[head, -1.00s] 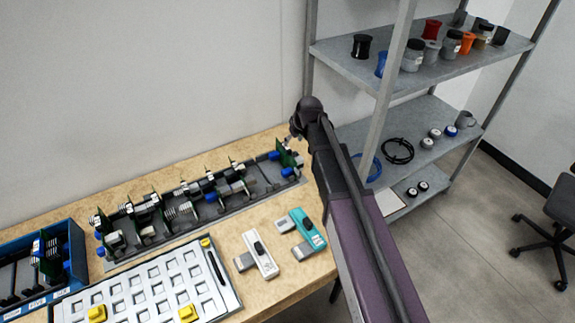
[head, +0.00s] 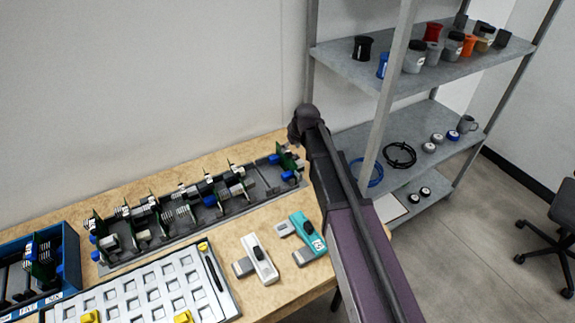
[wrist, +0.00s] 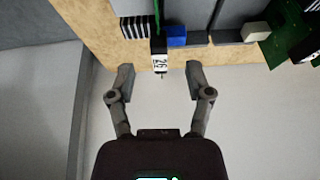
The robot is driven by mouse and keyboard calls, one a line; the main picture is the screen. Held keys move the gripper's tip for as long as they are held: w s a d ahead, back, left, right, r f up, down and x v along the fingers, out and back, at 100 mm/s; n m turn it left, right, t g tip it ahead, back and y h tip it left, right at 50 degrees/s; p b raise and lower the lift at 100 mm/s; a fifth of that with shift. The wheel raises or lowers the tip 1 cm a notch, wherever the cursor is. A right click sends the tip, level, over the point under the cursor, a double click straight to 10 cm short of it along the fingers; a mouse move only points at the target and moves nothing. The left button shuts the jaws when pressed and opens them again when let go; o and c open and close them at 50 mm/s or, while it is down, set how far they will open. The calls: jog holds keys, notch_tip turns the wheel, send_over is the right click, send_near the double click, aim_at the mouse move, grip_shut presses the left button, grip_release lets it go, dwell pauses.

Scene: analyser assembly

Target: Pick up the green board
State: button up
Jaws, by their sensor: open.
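Several green boards stand in a row on a long grey rail (head: 177,231) on the bench. The one at the far right end (head: 287,160) has a blue part beside it and stands just left of my arm's end. In the wrist view a thin green board (wrist: 157,12) shows edge-on at the top middle, with a white numbered label (wrist: 160,62), a blue block (wrist: 177,36) and a striped part beside it. My gripper (wrist: 160,78) is open, its fingertips either side of the label and apart from it. In the head view my arm hides the gripper.
Another green board (wrist: 286,32) stands at upper right in the wrist view. A white device (head: 259,258) and a teal device (head: 306,236) lie before the rail, beside a compartment tray (head: 222,272). A blue bin (head: 73,262) is at left; a shelf (head: 400,160) stands behind my arm.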

aim_at(288, 152)
jog(key=shift+b+x, duration=2.1)
jog(key=shift+x, duration=0.4)
jog(key=shift+w+r, duration=0.1)
grip_shut()
